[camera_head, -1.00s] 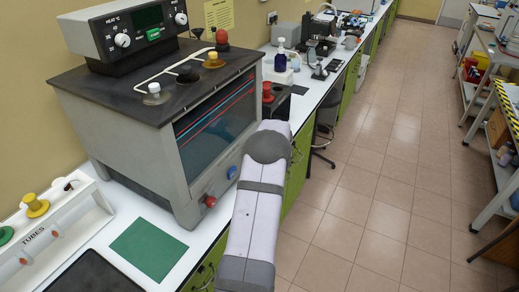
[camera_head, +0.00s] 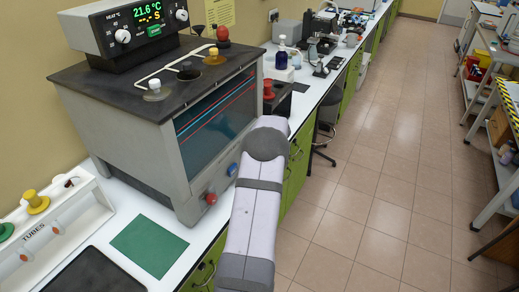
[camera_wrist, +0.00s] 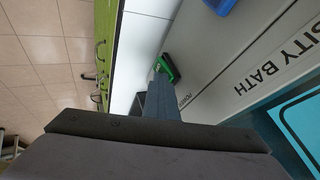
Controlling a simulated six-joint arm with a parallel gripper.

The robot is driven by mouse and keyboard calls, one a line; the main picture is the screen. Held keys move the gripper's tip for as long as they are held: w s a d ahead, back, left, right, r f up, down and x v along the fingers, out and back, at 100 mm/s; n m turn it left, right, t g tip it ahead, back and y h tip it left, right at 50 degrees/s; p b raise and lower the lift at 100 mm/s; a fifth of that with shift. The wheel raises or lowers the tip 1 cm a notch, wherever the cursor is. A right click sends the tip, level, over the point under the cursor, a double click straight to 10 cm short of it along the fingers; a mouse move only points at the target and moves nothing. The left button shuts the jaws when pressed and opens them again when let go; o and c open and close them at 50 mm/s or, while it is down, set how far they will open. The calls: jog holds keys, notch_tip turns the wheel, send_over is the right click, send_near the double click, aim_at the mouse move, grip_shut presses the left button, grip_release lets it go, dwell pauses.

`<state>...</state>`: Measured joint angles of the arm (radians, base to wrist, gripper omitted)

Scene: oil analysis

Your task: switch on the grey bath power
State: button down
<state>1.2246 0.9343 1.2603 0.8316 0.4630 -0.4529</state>
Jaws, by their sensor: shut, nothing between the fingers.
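The grey bath (camera_head: 205,175) stands on the bench with a dark top and a glass front. Its control box (camera_head: 125,32) shows a lit display (camera_head: 139,14) reading 21.6 °C in green. In the wrist view, a green switch (camera_wrist: 167,68) sits on the grey panel near the word POWER, part of which is covered. My shut, empty gripper (camera_wrist: 160,84) points at the switch, its tip at or very near it; I cannot tell if they touch. In the head view my arm hides the gripper.
A tube rack (camera_head: 50,232), a green mat (camera_head: 149,247) and a black tray (camera_head: 93,272) lie at left.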

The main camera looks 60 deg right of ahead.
jog(key=shift+r+p, duration=0.3)
jog(key=shift+r, duration=0.45)
jog(key=b+v, duration=0.5)
jog(key=v, duration=0.7)
jog(key=shift+w+d+r+b, duration=0.2)
jog(key=shift+d+r+b, duration=0.05)
jog(key=shift+d+b, duration=0.15)
